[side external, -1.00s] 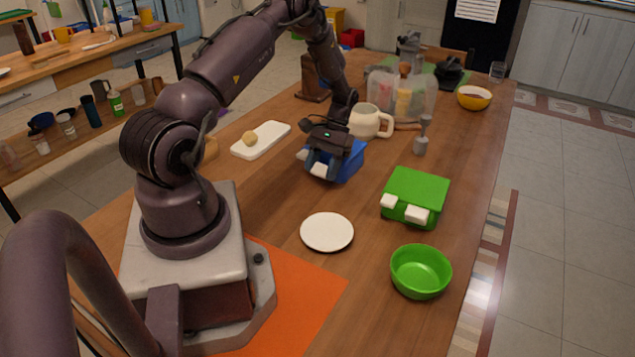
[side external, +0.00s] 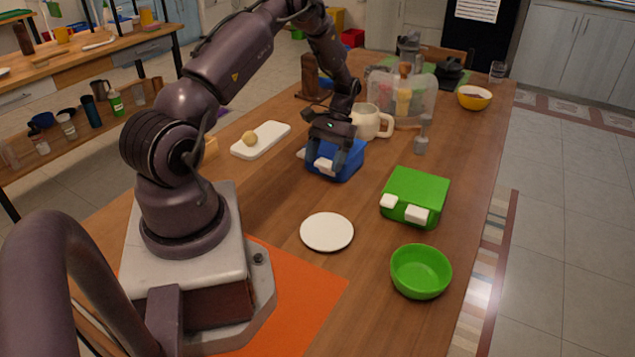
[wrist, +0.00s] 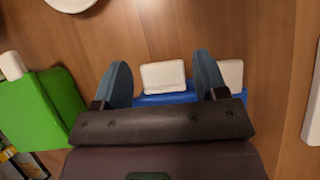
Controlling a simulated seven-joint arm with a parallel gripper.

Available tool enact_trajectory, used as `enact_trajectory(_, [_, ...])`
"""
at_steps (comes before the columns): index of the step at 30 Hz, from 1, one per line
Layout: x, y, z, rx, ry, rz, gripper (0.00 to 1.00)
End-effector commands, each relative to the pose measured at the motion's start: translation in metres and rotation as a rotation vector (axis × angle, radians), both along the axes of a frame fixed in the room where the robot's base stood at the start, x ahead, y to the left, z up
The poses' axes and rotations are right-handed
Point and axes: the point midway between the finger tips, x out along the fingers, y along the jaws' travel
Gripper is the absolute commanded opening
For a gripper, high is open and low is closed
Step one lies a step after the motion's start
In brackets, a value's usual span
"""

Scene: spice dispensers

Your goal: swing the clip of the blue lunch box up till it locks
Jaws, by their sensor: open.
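The blue lunch box (side external: 347,165) stands on the table, partly hidden by my gripper. In the wrist view only its blue front edge (wrist: 167,98) shows. It has two white clips on the front: one (wrist: 163,76) lies between my fingers, the other (wrist: 231,74) is beside the right-hand finger in that view. In the side view one white clip (side external: 325,165) shows by the fingers. My gripper (side external: 328,168) is open, pointing down over the front of the box. In the wrist view the two fingertips (wrist: 161,66) straddle the one clip, with visible gaps either side.
A green lunch box (side external: 418,190) with white clips stands to the right, a green bowl (side external: 421,278) and white plate (side external: 327,232) nearer. A cream mug (side external: 370,119) stands close behind the blue box. A white board (side external: 262,146) lies left. Bare table lies in front.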

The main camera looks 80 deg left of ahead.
Motion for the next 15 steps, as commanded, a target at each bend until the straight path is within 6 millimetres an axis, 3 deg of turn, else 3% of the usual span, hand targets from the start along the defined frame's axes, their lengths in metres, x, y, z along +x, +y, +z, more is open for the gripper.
enact_trajectory(15, [0.012,0.011,0.039,0.001,-0.001,0.000,0.66])
